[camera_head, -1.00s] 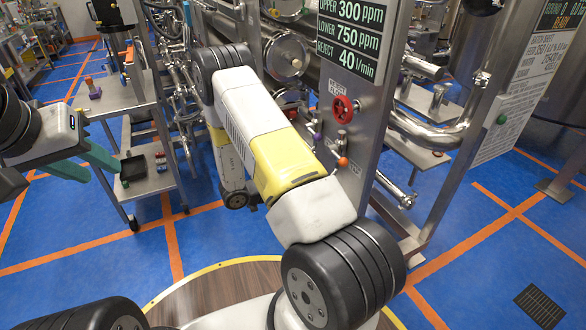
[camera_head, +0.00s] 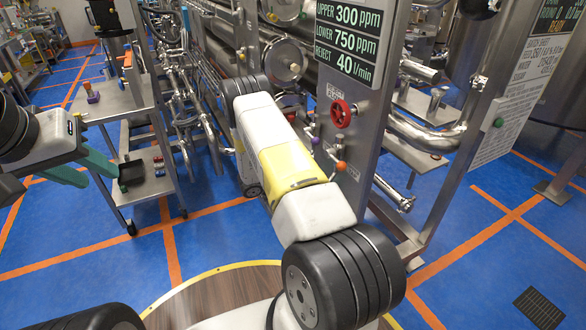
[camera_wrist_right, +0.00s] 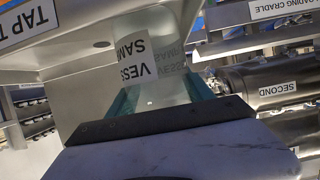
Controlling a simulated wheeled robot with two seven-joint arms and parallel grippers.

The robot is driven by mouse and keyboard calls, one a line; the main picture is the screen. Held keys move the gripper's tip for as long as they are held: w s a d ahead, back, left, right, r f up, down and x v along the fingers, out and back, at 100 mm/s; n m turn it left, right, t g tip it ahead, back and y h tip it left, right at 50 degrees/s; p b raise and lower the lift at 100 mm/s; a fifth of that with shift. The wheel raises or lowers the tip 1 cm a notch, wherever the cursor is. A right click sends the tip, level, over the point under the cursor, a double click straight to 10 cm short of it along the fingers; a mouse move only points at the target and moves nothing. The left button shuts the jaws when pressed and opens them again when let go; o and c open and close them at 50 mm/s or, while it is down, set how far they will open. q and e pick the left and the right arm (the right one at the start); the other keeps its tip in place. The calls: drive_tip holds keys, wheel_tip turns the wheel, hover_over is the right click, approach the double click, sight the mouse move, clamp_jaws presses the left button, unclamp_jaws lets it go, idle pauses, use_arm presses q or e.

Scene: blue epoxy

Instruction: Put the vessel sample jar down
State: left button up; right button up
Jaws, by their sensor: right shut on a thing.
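The vessel sample jar (camera_wrist_right: 172,45) is a pale, see-through cylinder with a white label reading "VESS… SAM…". In the right wrist view my right gripper (camera_wrist_right: 163,95) is shut on it, with green fingers on either side. The jar's lower end is hidden behind the gripper body, and I cannot tell whether it touches a surface. In the head view the right gripper and jar are hidden beyond my right arm. My left gripper (camera_head: 84,172) is at the left, its green fingers apart and nothing between them.
A steel trolley (camera_head: 118,100) stands at the left with small items on its shelves. In the wrist view, a plate labelled "TAP T…" (camera_wrist_right: 28,22) and a cylinder labelled "SECOND" (camera_wrist_right: 262,84) flank the jar.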

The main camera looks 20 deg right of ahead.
drive_tip(key=shift+f, duration=0.15)
drive_tip(key=o, duration=1.5)
